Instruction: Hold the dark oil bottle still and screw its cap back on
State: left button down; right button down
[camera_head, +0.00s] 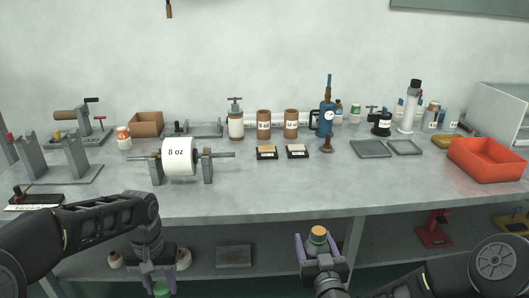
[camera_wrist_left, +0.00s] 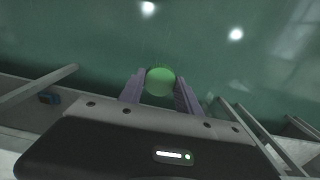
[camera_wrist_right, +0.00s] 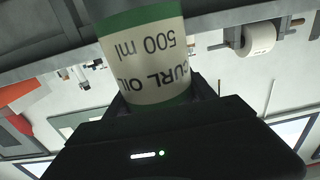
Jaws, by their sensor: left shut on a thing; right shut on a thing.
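The oil bottle (camera_head: 315,247) stands upright in my right gripper (camera_head: 318,244), in front of the bench at the lower middle of the head view. Its top is orange-tan; I cannot tell what that part is. In the right wrist view, the bottle (camera_wrist_right: 143,60) is green with a cream label reading "CURL OIL 500 ml". My left gripper (camera_head: 161,283) is at the lower left of the head view, well apart from the bottle. It is shut on a round green cap (camera_wrist_left: 160,81), seen between the purple fingers in the left wrist view. In the head view the cap (camera_head: 162,289) is partly cut off.
The grey bench (camera_head: 270,185) lies behind both grippers, its front middle clear. A paper roll marked "8 oz" (camera_head: 180,157) on a stand and a red-orange bin (camera_head: 487,160) stand on it. Below is a shelf with a dark flat block (camera_head: 234,256) and a red tool (camera_head: 433,230).

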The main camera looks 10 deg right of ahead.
jog(key=shift+r, duration=0.1)
jog(key=s+a+f+n+g+y, duration=0.2)
jog(key=s+a+f+n+y, duration=0.1)
jog(key=a, duration=0.4)
jog(key=s+a+f+n+g+y, duration=0.2)
jog(key=s+a+f+n+y, duration=0.2)
jog(key=s+a+y, duration=0.3)
jog(key=shift+s+a+n+y, duration=0.3)
jog(key=shift+a+n+y, duration=0.3)
jog(key=shift+a+y, duration=0.2)
jog(key=shift+d, duration=0.1)
pick_arm(q)
jog(key=s+d+r+m, duration=0.1)
jog(key=d+r, duration=0.3)
jog(key=d, duration=0.4)
jog(key=s+d+r+m, duration=0.2)
jog(key=d+r, duration=0.1)
jog(key=d, duration=0.6)
jog(key=s+d+r+m, duration=0.1)
jog(key=d+r, duration=0.3)
jog(key=d, duration=0.5)
jog(key=shift+s+r+m, duration=0.3)
jog(key=shift+m, duration=0.4)
jog(key=shift+f, duration=0.15)
